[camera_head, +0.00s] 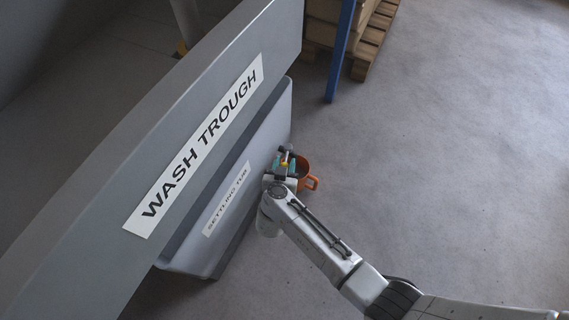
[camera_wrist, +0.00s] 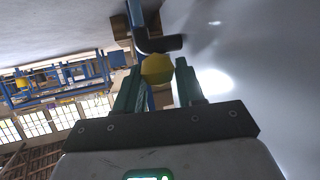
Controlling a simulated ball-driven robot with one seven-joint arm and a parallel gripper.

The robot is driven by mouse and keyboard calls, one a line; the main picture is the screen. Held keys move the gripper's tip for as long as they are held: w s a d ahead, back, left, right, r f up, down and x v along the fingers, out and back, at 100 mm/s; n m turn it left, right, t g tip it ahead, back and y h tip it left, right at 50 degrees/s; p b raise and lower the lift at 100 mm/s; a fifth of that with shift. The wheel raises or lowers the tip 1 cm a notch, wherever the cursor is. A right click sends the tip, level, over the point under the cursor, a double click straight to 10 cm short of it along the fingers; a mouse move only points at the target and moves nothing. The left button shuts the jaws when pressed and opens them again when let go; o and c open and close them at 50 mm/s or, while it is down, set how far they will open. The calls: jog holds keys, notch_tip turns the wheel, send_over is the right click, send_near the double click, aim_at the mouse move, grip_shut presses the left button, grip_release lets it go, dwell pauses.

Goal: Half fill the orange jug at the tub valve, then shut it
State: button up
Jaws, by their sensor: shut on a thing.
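The orange jug (camera_head: 306,171) is on the right side of the settling tub (camera_head: 226,222), close to its wall, with its handle to the right. My gripper (camera_head: 285,161) is beside the tub's wall, left of the jug and partly covering it in the head view. The jug's contents cannot be made out. In the wrist view, my gripper's green fingers (camera_wrist: 158,70) are shut on a yellow knob (camera_wrist: 157,67). The knob sits at a dark bent pipe (camera_wrist: 158,44) by a grey wall, seemingly the tub valve. No water stream is discernible. The jug does not show in the wrist view.
The large grey wash trough (camera_head: 120,175) overhangs the tub on the left. A blue post (camera_head: 341,55) and a wooden pallet (camera_head: 372,42) with boxes stand at the back. The concrete floor (camera_head: 460,150) on the right is clear.

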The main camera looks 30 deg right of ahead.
grip_shut()
jog(key=shift+w+a, duration=0.1)
jog(key=shift+a, duration=0.05)
jog(key=shift+w+a+m+g+h+p, duration=0.15)
jog(key=shift+m+g+h+p, duration=0.25)
jog(key=shift+m+p, duration=0.2)
jog(key=o, duration=1)
grip_release()
